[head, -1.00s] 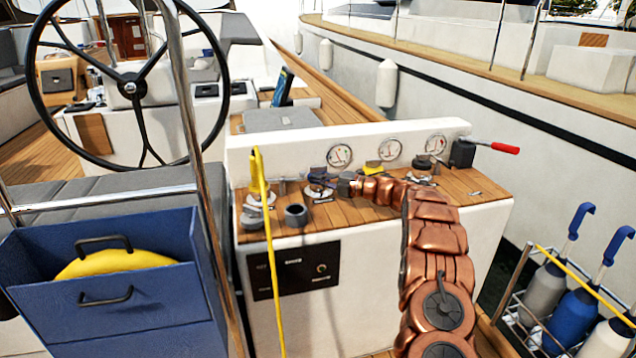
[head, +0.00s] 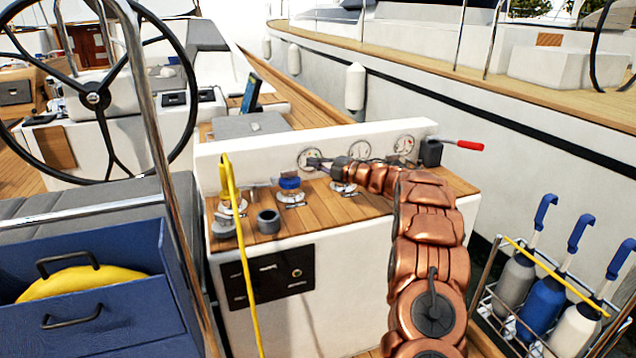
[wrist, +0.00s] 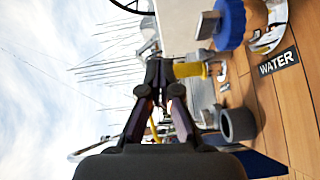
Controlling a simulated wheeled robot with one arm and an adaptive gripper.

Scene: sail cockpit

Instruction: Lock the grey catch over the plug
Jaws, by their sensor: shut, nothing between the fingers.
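My gripper (head: 312,163) is shut and empty, above the wooden top of the white console near the gauges. In the wrist view my fingertips (wrist: 160,68) meet in front of a yellow plug (wrist: 188,70), with open air apparently between them. In the head view the yellow plug (head: 225,165) stands upright at the console's left end, its cable hanging down the front. Grey parts (head: 224,224) sit around its foot. I cannot make out the grey catch clearly or whether it lies over the plug.
A blue cap (head: 290,183), also in the wrist view (wrist: 231,24), sits by a WATER label (wrist: 279,62). A grey open cup (head: 268,220) stands near the plug. A red-handled lever (head: 462,146) is at the right end. A steel post (head: 150,130) rises at the left.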

